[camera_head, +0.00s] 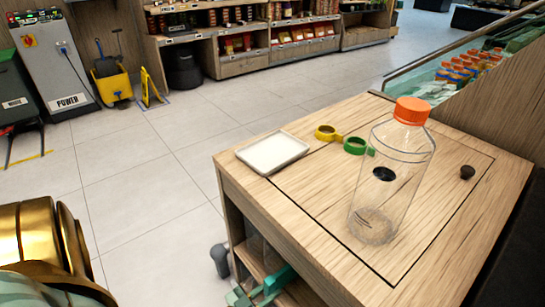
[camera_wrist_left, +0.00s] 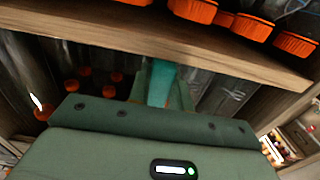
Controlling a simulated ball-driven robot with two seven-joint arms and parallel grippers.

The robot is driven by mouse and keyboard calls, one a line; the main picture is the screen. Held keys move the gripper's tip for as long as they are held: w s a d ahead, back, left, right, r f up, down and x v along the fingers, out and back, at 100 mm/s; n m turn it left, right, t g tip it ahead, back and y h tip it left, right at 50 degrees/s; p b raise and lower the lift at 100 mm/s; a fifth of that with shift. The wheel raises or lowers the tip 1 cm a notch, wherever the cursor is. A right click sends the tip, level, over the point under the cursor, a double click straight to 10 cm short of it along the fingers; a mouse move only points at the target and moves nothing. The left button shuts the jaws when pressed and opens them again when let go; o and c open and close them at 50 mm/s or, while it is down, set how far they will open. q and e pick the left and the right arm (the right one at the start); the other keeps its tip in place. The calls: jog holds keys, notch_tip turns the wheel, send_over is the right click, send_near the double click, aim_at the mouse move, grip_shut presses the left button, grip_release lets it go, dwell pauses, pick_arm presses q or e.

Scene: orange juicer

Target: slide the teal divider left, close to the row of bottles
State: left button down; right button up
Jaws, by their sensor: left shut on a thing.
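The teal divider (camera_wrist_left: 161,82) stands inside the lower shelf of the wooden stand, in the middle of the left wrist view. My left gripper (camera_wrist_left: 160,98) is shut on it. In the head view the teal divider (camera_head: 281,279) shows at the stand's open side, with the green left gripper (camera_head: 258,292) at it. Several bottles with orange caps (camera_wrist_left: 82,88) stand in the shelf to the left of the divider in the wrist view, with a gap between. Their bodies are dark and hard to see. My right gripper is not in view.
A wooden shelf board (camera_wrist_left: 130,35) runs above the gripper, with orange caps (camera_wrist_left: 194,10) over it. On the stand's top (camera_head: 310,225) are a clear bottle (camera_head: 398,165) with an orange cap, a white tray (camera_head: 272,152) and yellow and green rings. Tiled floor lies open to the left.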

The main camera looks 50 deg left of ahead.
pick_arm(q)
jog(key=c, duration=1.4)
grip_release()
jog(key=shift+s, duration=0.15)
